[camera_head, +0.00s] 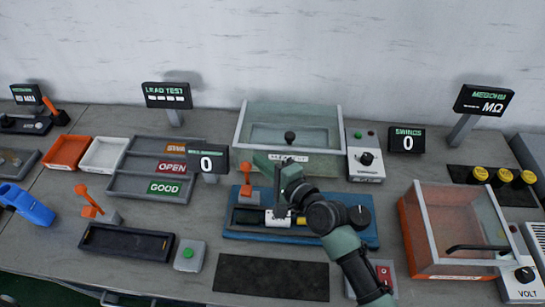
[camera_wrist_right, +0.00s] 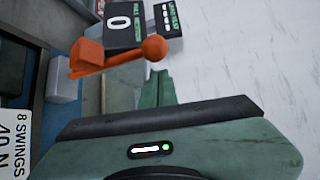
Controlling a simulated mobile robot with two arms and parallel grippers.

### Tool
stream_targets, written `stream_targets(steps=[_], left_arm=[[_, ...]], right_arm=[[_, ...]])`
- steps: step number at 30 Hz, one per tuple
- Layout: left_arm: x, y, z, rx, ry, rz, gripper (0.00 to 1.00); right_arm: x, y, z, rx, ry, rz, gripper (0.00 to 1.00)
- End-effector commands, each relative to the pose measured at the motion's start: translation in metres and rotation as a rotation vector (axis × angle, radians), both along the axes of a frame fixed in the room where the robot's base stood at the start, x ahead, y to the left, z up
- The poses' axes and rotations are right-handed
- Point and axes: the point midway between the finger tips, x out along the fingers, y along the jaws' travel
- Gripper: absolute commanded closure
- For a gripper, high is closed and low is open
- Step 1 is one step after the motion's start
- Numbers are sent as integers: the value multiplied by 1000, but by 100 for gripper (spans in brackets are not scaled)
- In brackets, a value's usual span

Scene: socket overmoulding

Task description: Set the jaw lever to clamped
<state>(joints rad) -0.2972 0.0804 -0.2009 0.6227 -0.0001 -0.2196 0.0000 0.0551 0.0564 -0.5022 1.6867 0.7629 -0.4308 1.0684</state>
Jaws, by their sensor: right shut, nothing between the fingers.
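An orange lever (camera_head: 246,178) with a round knob stands upright at the left end of the blue fixture (camera_head: 232,236); I take it for the jaw lever. My right gripper (camera_head: 264,162) is above the fixture, just right of the lever. In the right wrist view the lever (camera_wrist_right: 120,57) lies just beyond the tips of my green fingers (camera_wrist_right: 157,80), its ball end nearest them. The fingers are shut and empty; whether they touch the lever I cannot tell. My left gripper is not in view.
A counter display reading 0 (camera_head: 207,161) stands just left of the lever. A clear-lidded box (camera_head: 290,112) is behind the fixture. Another orange lever (camera_head: 89,199) stands farther left. A dark mat (camera_head: 270,278) lies clear in front.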

Motion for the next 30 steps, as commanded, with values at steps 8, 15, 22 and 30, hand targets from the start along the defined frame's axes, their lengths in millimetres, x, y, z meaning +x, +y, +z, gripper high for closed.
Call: stream_targets(steps=[8,15,22,30], left_arm=[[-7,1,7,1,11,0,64],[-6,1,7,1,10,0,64],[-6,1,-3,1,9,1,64],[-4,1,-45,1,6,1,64]], right_arm=[[-12,6,3,-1,1,0,100],[-12,6,3,0,0,0,100],[-16,5,0,0,-30,1,100],[-35,6,-8,0,-177,3,100]])
